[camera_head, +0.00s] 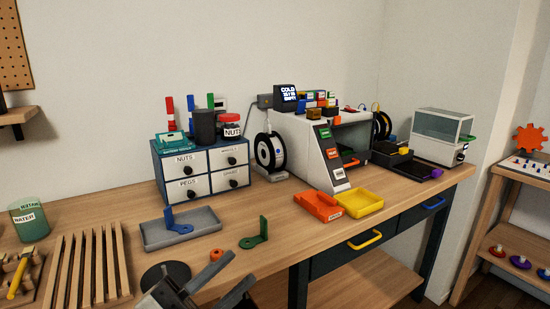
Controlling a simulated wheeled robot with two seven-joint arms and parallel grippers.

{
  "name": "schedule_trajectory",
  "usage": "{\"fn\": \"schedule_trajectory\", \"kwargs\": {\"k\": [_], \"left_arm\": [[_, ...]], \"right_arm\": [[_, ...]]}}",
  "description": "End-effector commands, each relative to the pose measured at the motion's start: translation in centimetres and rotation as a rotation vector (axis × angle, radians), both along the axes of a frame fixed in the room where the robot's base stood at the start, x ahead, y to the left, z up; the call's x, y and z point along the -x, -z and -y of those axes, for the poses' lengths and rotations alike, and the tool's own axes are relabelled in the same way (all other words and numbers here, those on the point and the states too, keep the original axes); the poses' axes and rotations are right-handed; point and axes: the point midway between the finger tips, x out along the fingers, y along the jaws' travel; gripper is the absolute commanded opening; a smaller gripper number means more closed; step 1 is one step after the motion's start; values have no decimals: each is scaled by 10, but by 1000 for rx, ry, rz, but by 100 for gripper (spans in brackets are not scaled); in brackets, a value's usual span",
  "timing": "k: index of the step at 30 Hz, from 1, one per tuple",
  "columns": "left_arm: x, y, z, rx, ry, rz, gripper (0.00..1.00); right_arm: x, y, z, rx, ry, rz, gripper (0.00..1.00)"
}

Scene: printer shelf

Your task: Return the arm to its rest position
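My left gripper (232,272) is at the bottom middle of the head view, over the front part of the wooden workbench (120,215). Its two dark fingers are spread apart with bench surface showing between them, and I see nothing held. Only the finger end of it shows; most of my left arm is cut off by the lower edge. My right gripper is not in view.
A slatted wooden rack (88,265) is to the left. Orange (318,206) and yellow (359,203) trays sit right, before the printer (306,150).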

Motion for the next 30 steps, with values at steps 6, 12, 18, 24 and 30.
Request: {"fn": "schedule_trajectory", "kwargs": {"k": [6,12,18,24,30], "left_arm": [[1,150,-60,262,-406,-811,29],[62,247,-74,312,-553,-1288,29],[96,280,-75,318,-589,-1475,29],[98,282,-74,317,-590,-1487,29],[98,281,-74,316,-590,-1484,29]], "right_arm": [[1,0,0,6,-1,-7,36],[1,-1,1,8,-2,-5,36],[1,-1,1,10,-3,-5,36],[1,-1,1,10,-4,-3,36],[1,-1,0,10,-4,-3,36]]}}
